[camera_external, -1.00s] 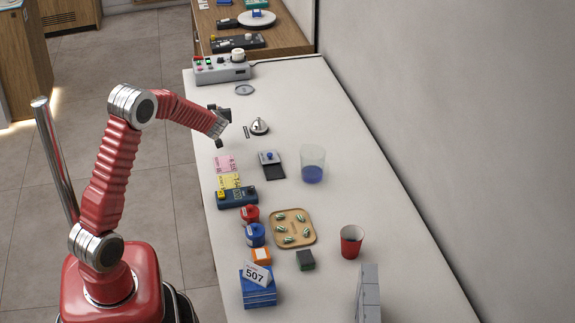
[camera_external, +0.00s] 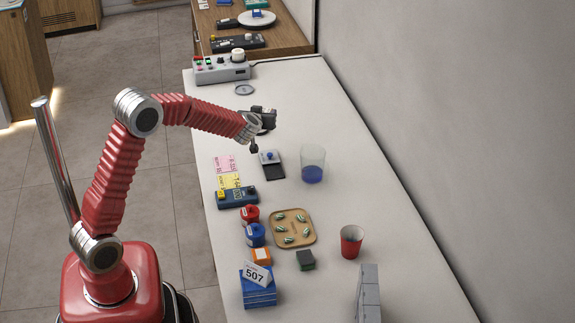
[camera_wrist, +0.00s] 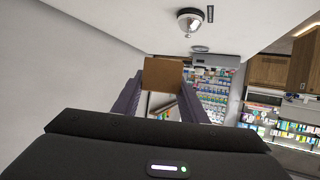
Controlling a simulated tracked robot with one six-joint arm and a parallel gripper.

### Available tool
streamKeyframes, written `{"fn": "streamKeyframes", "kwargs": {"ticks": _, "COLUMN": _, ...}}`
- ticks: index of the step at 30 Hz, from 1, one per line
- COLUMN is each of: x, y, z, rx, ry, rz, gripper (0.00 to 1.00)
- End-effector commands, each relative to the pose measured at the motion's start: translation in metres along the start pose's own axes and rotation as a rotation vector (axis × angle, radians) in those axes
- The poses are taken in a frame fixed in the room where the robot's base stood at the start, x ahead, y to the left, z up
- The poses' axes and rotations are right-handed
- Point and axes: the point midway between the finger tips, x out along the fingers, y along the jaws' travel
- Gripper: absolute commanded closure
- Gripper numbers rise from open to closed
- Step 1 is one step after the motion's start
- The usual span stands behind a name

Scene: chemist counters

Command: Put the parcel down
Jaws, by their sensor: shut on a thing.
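The parcel (camera_wrist: 163,74) is a small brown box in the wrist view, between the two dark fingers of my gripper (camera_wrist: 160,95). My gripper is shut on it. In the external view my gripper (camera_external: 266,118) is over the far half of the white counter (camera_external: 340,230), near where a service bell stands. I cannot make out the parcel there; the gripper and wrist seem to hide it.
Nearer are a tray of capsules (camera_external: 292,244), jars and a red cup (camera_external: 351,240). A grey switch box (camera_external: 220,70) stands at the far end. Bare counter lies to the right.

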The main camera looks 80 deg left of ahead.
Motion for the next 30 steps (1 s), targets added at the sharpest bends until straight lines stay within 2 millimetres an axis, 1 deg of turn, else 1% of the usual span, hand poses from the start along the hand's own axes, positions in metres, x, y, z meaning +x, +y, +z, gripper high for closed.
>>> {"fn": "streamKeyframes", "kwargs": {"ticks": 1, "x": -0.008, "y": 0.020, "z": 0.003, "rx": 0.014, "ry": 0.001, "rz": 0.034, "gripper": 0.85}}
{"fn": "streamKeyframes", "kwargs": {"ticks": 3, "x": -0.018, "y": 0.045, "z": 0.007, "rx": 0.031, "ry": 0.001, "rz": 0.078, "gripper": 0.85}}
{"fn": "streamKeyframes", "kwargs": {"ticks": 5, "x": -0.028, "y": 0.065, "z": 0.011, "rx": 0.045, "ry": 0.001, "rz": 0.114, "gripper": 0.85}}
{"fn": "streamKeyframes", "kwargs": {"ticks": 6, "x": -0.035, "y": 0.079, "z": 0.014, "rx": 0.054, "ry": 0.001, "rz": 0.139, "gripper": 0.85}}
{"fn": "streamKeyframes", "kwargs": {"ticks": 9, "x": -0.052, "y": 0.112, "z": 0.021, "rx": 0.080, "ry": 0.000, "rz": 0.201, "gripper": 0.85}}
{"fn": "streamKeyframes", "kwargs": {"ticks": 11, "x": -0.064, "y": 0.131, "z": 0.026, "rx": 0.094, "ry": 0.000, "rz": 0.237, "gripper": 0.85}}
{"fn": "streamKeyframes", "kwargs": {"ticks": 12, "x": -0.072, "y": 0.144, "z": 0.029, "rx": 0.104, "ry": 0.000, "rz": 0.262, "gripper": 0.85}}
{"fn": "streamKeyframes", "kwargs": {"ticks": 15, "x": -0.093, "y": 0.175, "z": 0.038, "rx": 0.128, "ry": -0.002, "rz": 0.323, "gripper": 0.85}}
{"fn": "streamKeyframes", "kwargs": {"ticks": 20, "x": -0.130, "y": 0.222, "z": 0.054, "rx": 0.168, "ry": -0.006, "rz": 0.420, "gripper": 0.85}}
{"fn": "streamKeyframes", "kwargs": {"ticks": 24, "x": -0.164, "y": 0.260, "z": 0.069, "rx": 0.204, "ry": -0.008, "rz": 0.502, "gripper": 0.85}}
{"fn": "streamKeyframes", "kwargs": {"ticks": 27, "x": -0.189, "y": 0.283, "z": 0.079, "rx": 0.228, "ry": -0.011, "rz": 0.557, "gripper": 0.85}}
{"fn": "streamKeyframes", "kwargs": {"ticks": 30, "x": -0.209, "y": 0.301, "z": 0.088, "rx": 0.247, "ry": -0.013, "rz": 0.601, "gripper": 0.85}}
